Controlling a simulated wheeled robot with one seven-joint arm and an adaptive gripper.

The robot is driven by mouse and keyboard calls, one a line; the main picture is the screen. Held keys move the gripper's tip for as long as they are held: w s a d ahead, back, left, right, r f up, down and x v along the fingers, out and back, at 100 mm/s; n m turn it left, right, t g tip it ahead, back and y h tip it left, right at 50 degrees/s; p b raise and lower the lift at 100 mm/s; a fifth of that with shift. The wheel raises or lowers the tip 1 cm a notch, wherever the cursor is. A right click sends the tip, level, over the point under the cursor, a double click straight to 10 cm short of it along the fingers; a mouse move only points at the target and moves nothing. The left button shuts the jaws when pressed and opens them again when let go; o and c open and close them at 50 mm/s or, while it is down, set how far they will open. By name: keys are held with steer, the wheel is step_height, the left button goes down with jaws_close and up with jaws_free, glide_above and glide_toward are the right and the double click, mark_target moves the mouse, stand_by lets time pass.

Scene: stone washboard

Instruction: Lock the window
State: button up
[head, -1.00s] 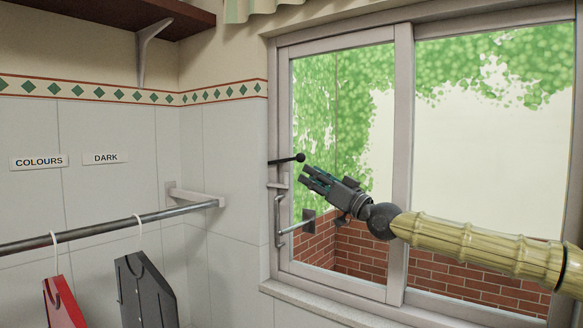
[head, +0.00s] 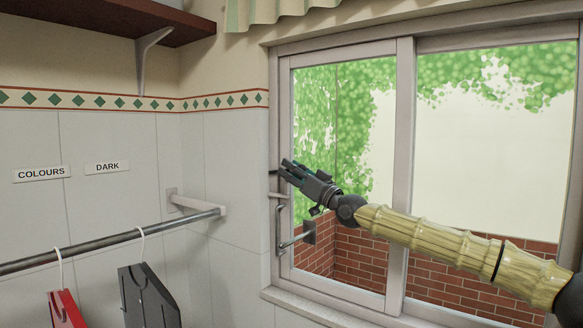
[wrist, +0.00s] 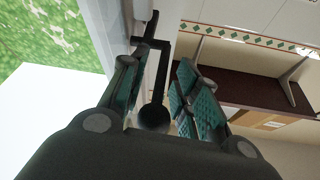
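The window (head: 402,180) has pale frames and two panes. Its black lock lever (head: 273,172) is at the left side of the frame, with its knob end hidden behind my gripper (head: 285,167) in the head view. In the wrist view the lever's round black knob (wrist: 154,117) sits between the two fingers of my gripper (wrist: 158,95). The fingers are open, one on each side of the knob. I cannot tell whether either finger touches it.
A pale upright handle (head: 279,225) is below the lever. A clothes rail (head: 110,242) with a red hanging item (head: 63,309) and a dark one (head: 147,300) is at left. A dark shelf (head: 90,18) is above. The sill (head: 335,308) is clear.

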steer(key=shift+c, duration=0.3)
steer(key=shift+w+a, duration=0.1)
jaws_close()
